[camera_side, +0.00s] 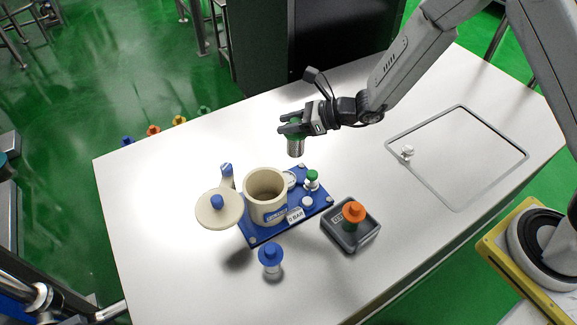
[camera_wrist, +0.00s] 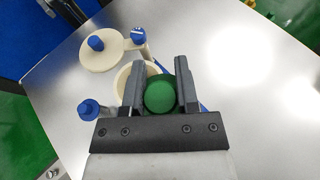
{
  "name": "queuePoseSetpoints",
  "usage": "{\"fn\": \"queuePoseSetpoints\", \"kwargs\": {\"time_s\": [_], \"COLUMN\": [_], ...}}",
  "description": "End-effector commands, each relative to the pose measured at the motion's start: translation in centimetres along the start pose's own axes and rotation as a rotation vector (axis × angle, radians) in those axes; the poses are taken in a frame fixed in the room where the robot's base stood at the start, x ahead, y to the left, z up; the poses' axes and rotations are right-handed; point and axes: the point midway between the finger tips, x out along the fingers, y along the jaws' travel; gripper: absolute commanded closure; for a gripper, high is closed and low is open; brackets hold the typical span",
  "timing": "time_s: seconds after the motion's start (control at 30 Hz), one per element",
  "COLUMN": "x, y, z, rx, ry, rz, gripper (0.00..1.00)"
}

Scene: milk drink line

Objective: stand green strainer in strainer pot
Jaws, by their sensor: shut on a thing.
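My gripper (camera_side: 290,124) is shut on the green strainer (camera_side: 296,146), which has a green cap and a metal mesh body hanging down. It is held upright in the air, above and to the right of the strainer pot. The wrist view shows the round green cap (camera_wrist: 160,96) between the two fingers (camera_wrist: 158,75). The strainer pot (camera_side: 265,199) is a cream open cylinder on a blue base plate (camera_side: 262,236). Its cream lid (camera_side: 212,219) with a blue knob is swung out to the left. In the wrist view the pot rim (camera_wrist: 123,80) is partly hidden behind the left finger.
A blue-topped strainer (camera_side: 270,260) stands in front of the base. An orange-topped piece (camera_side: 353,213) stands in a grey tray (camera_side: 341,243) at the right. A small green-topped fitting (camera_side: 312,180) is on the base's right end.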

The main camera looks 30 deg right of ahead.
Motion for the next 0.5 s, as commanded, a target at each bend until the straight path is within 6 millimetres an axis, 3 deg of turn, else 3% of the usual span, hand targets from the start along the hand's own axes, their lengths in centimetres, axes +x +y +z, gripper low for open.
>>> {"fn": "queuePoseSetpoints", "kwargs": {"time_s": [0.03, 0.2, 0.5], "x": [1.5, 4.9, 7.2], "y": [1.2, 4.2, 6.4], "z": [0.0, 0.0, -0.1], "rx": [-0.013, -0.043, -0.064], "ry": [0.000, -0.001, -0.001], "rz": [0.031, 0.103, 0.152], "gripper": [1.00, 1.00, 1.00]}}
